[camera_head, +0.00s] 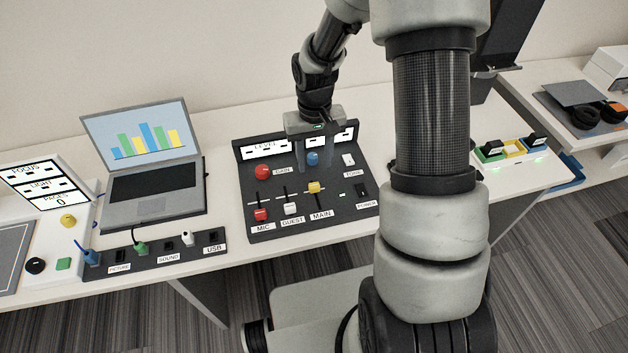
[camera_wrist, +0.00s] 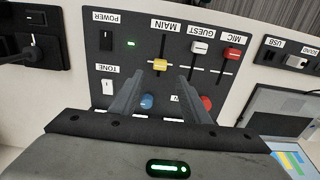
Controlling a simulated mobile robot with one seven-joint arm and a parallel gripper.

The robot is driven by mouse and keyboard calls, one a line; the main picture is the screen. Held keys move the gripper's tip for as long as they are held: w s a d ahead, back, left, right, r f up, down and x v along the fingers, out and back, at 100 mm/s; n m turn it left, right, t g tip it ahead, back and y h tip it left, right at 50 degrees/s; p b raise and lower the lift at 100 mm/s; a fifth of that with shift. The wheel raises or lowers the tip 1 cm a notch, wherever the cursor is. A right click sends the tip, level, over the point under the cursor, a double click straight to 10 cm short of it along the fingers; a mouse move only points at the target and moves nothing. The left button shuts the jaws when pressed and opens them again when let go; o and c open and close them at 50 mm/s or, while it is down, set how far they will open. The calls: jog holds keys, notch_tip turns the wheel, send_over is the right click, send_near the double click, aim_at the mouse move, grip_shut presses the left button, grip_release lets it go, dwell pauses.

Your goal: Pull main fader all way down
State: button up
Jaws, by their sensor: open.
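The main fader has a yellow cap (camera_head: 314,187) on the dark mixer panel (camera_head: 352,212), above the MAIN label. Its cap sits farther from its label than the white GUEST cap (camera_head: 290,208) and the red MIC cap (camera_head: 260,214) do from theirs. My gripper (camera_head: 314,166) is open and points down over the panel, just behind the yellow cap. In the wrist view, seen upside down, the yellow cap (camera_wrist: 160,65) lies just past the fingertips of my gripper (camera_wrist: 159,80), roughly midway between them. Nothing is held. I cannot tell the fingertips' height.
A blue knob (camera_wrist: 147,101) lies between the fingers in the wrist view. A red gain knob (camera_head: 262,172), a white tone switch (camera_head: 348,159) and a black power switch (camera_head: 362,190) are nearby. A laptop (camera_head: 150,190) and a socket strip (camera_head: 160,256) stand left.

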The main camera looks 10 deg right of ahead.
aim_at(315, 186)
notch_tip(315, 186, down, 9)
jog(key=shift+f, duration=0.1)
dwell(0.3)
grip_shut()
jog(key=shift+b, duration=0.3)
